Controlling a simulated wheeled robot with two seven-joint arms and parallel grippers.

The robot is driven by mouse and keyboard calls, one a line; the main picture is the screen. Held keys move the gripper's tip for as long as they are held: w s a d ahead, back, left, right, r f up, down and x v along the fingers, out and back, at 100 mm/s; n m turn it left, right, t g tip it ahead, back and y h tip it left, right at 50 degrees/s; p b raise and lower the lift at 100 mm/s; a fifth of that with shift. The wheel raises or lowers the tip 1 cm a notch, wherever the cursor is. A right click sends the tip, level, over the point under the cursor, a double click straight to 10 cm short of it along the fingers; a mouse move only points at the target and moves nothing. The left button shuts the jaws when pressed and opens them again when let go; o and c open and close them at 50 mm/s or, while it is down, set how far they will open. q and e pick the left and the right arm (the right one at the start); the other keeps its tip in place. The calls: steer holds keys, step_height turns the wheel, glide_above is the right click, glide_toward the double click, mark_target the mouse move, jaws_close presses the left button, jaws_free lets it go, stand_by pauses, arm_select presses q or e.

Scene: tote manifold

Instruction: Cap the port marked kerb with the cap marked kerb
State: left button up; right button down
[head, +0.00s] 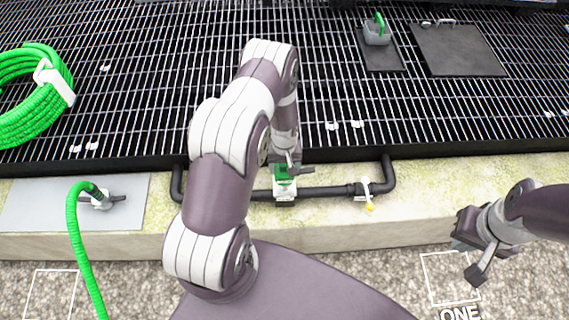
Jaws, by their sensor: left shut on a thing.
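My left gripper (287,168) points down over the middle of the black pipe manifold (328,191). It is shut on a green piece (284,182), seemingly a cap, at a white-labelled port (285,195). The gripper and wrist cover part of this piece, and I cannot tell whether it is seated. No marking can be read, so I cannot confirm kerb on it or the port. My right gripper (481,262) hangs at the right, well away from the manifold, over the gravel; its finger opening is unclear.
A green hose (79,245) ends at a grey plate (30,205); a hose coil (35,112) lies left. A grey caddy (375,37) and black mat (458,50) are on the grating behind.

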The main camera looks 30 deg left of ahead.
arm_select(q)
steer(key=shift+f+b, duration=2)
steer(key=shift+f, duration=0.85)
steer(key=o, duration=1.2)
steer(key=shift+o, duration=0.2)
steer(key=shift+r, duration=0.1)
step_height(320, 180, up, 13)
steer(key=shift+f+p, duration=0.15)
steer(key=shift+p, duration=0.8)
